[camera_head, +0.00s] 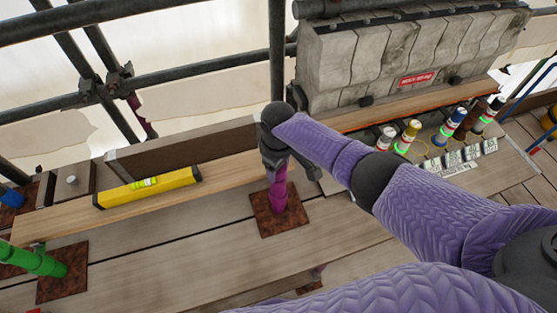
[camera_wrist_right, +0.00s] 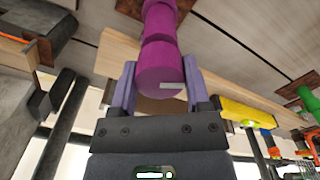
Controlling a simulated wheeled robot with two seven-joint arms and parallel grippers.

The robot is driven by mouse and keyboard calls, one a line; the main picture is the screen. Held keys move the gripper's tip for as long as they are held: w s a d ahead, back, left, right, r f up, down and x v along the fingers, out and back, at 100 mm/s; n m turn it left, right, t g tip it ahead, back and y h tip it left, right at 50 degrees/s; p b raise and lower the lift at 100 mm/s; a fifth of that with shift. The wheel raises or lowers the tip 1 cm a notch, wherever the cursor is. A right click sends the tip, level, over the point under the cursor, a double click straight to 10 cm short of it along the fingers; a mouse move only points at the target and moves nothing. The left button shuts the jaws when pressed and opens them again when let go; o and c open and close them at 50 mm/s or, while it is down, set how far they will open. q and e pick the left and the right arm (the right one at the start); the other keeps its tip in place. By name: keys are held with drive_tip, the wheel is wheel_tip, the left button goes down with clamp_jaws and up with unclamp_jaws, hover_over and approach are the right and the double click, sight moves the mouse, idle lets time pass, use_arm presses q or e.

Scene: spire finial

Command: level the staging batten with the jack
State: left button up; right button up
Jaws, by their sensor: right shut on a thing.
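My right gripper (camera_head: 277,165) is at the jack's upper part. In the right wrist view, the fingers of my right gripper (camera_wrist_right: 160,82) are shut on the magenta jack (camera_wrist_right: 159,62), one on each side. My left gripper is out of view.
A green jack (camera_head: 38,262) stands on another rusty plate at lower left. The carved stone block (camera_head: 335,70) is at the back. Several coloured bottles, including a yellow-capped one (camera_head: 407,136), stand at right. Scaffold tubes (camera_head: 277,50) cross behind. The front planks (camera_head: 180,265) are mostly clear.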

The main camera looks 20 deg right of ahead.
drive_tip(key=m+p, duration=0.1)
drive_tip(key=m, duration=0.1)
drive_tip(key=shift+r+m, duration=0.15)
drive_tip(key=shift+m, duration=0.25)
drive_tip(key=m+p, duration=0.1)
drive_tip(key=m, duration=0.2)
drive_tip(key=shift+a+m, duration=0.1)
drive_tip(key=shift+m, duration=0.2)
drive_tip(key=m+p, duration=0.1)
drive_tip(key=m, duration=0.9)
drive_tip(key=shift+p, duration=0.4)
drive_tip(key=m, duration=0.3)
drive_tip(key=shift+m, duration=0.3)
drive_tip(key=m, duration=0.6)
drive_tip(key=shift+w, duration=0.1)
drive_tip(key=shift+m, duration=0.4)
drive_tip(key=o, duration=1.3)
